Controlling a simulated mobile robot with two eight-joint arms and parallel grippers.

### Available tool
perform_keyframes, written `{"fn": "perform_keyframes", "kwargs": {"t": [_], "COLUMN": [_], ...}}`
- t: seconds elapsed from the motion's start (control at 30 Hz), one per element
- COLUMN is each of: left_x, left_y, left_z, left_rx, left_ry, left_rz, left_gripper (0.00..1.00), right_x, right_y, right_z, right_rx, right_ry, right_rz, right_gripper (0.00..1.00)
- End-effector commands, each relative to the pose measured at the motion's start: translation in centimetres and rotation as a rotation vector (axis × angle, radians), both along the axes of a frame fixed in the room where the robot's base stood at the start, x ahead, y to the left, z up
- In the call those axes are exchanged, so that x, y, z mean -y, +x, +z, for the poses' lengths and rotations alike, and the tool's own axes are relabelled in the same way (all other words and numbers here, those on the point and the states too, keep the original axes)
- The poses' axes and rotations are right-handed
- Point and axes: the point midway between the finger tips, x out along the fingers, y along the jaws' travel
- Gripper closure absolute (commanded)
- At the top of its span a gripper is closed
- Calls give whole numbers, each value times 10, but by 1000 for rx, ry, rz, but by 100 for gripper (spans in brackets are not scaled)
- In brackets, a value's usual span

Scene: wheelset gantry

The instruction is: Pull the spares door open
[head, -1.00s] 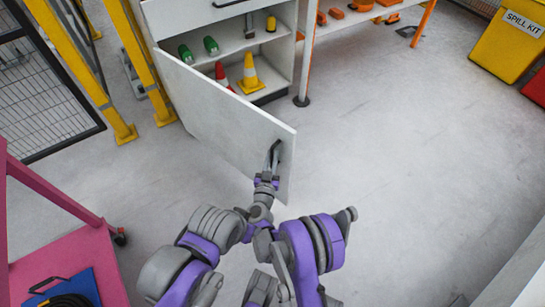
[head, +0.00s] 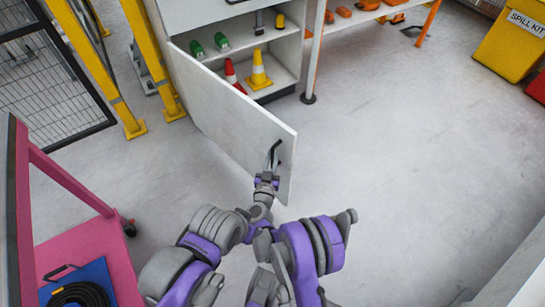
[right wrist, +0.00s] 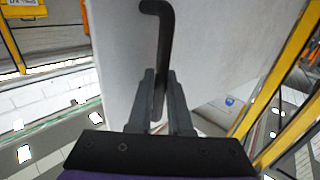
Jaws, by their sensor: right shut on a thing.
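The spares door (head: 225,115) is a light grey panel hinged at its left on the cabinet (head: 205,14). It stands wide open, swung out toward me. My right gripper (head: 270,172) is at the door's free end, shut on the dark door handle (head: 275,152). In the right wrist view the two fingers of my right gripper (right wrist: 161,98) close around the lower part of the black bar handle (right wrist: 164,40), in front of the door's pale face (right wrist: 215,50). My left gripper is not in view.
Inside the cabinet are green items (head: 222,42), a red cone (head: 231,75) and a yellow cone (head: 259,70). A pink cart (head: 75,240) stands at lower left. Yellow posts (head: 150,60) stand left of the cabinet. The floor (head: 410,150) to the right is clear.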

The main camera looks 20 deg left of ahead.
Motion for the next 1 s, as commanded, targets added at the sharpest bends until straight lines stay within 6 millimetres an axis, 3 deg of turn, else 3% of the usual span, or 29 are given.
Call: {"fn": "perform_keyframes", "kwargs": {"t": [0.03,0.2,0.53,1.0], "left_x": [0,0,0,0], "left_y": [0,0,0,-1], "left_z": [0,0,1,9], "left_rx": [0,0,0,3], "left_ry": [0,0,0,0], "left_rz": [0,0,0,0], "left_gripper": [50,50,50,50], "right_x": [0,0,1,18], "right_y": [0,0,-4,-68], "right_z": [0,0,0,1], "right_rx": [1,0,0,0], "right_ry": [-1,-1,0,0], "right_rz": [-1,0,1,1], "right_gripper": [81,53,53,53]}}
